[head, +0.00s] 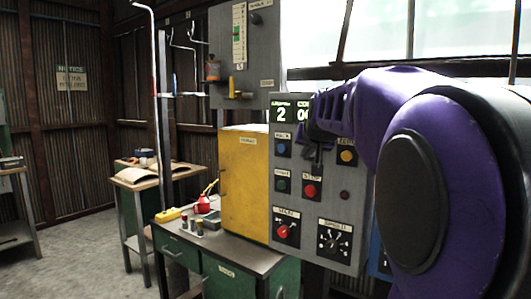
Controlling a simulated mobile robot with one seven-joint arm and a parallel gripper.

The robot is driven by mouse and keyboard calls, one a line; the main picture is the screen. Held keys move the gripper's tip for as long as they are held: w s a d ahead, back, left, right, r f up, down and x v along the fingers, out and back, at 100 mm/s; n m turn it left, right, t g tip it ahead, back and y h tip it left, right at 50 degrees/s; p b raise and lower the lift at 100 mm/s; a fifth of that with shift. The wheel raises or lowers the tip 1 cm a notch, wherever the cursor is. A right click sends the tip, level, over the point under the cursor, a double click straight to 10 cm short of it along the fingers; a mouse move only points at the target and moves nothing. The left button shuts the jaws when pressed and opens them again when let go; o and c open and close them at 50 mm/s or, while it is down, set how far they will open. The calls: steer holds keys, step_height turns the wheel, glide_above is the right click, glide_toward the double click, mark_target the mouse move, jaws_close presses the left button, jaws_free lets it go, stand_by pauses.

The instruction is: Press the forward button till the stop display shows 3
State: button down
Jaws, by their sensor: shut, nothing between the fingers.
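The control panel (268,205) faces me with two lit displays at its top. The left display (281,114) shows 2. The right display (303,114) shows a 0 and is partly hidden by my arm. Below are a blue button (281,149), a green button (282,185), a red button (310,190) under a STOP label and a yellow button (346,157). My gripper (317,164) is shut and empty in front of the panel, between the blue and yellow buttons. It covers the spot there, and I cannot tell whether it touches a button. No readable forward label shows.
A red knob (284,232) and a selector dial (333,238) sit low on the panel. A yellow cabinet (243,180) stands left of it on a green bench (225,245). A hooked metal rail (157,100) rises at left. Floor (85,262) is clear at lower left.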

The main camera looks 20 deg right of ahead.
steer(key=shift+w+d, duration=0.1)
stand_by(0.5)
steer(key=shift+w+d, duration=0.15)
steer(key=shift+d, duration=0.1)
